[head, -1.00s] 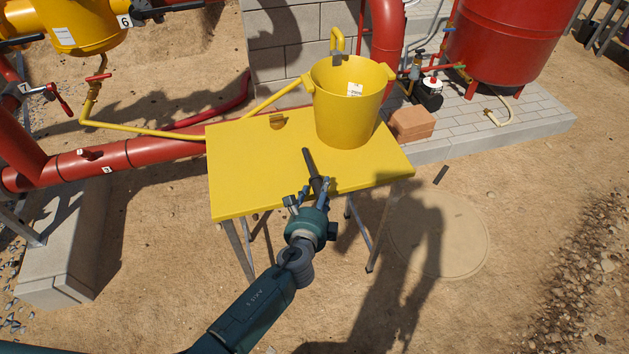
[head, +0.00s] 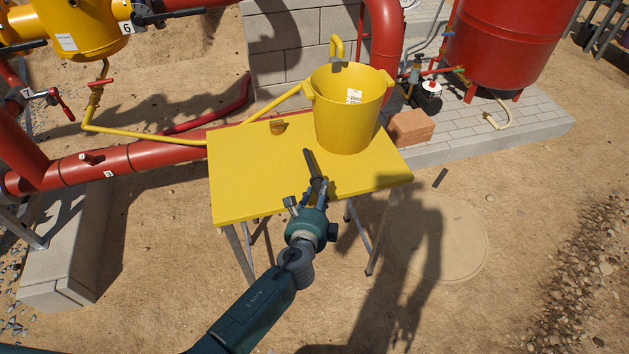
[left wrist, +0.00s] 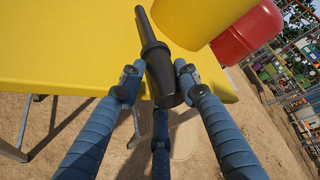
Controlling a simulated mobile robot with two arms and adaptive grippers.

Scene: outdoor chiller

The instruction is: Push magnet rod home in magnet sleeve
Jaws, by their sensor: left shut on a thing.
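My left gripper (head: 318,192) is shut on a dark grey rod-shaped piece (head: 309,163) over the front of the yellow table. In the left wrist view the blue fingers (left wrist: 158,85) grip its thicker, tapered body (left wrist: 160,75) on both sides. A collar sits above that body, and a thinner dark length (left wrist: 145,27) runs on from it, away from the gripper. I cannot tell for certain which part is the magnet rod and which the sleeve, or how deep one sits in the other. My right gripper is not in view.
The yellow table (head: 240,180) carries a yellow bucket (head: 345,115) at the back right and a small brownish holder (head: 277,127) at the back. Red pipes (head: 130,155) run behind and left. A small dark bar (head: 440,178) lies on the sand at right.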

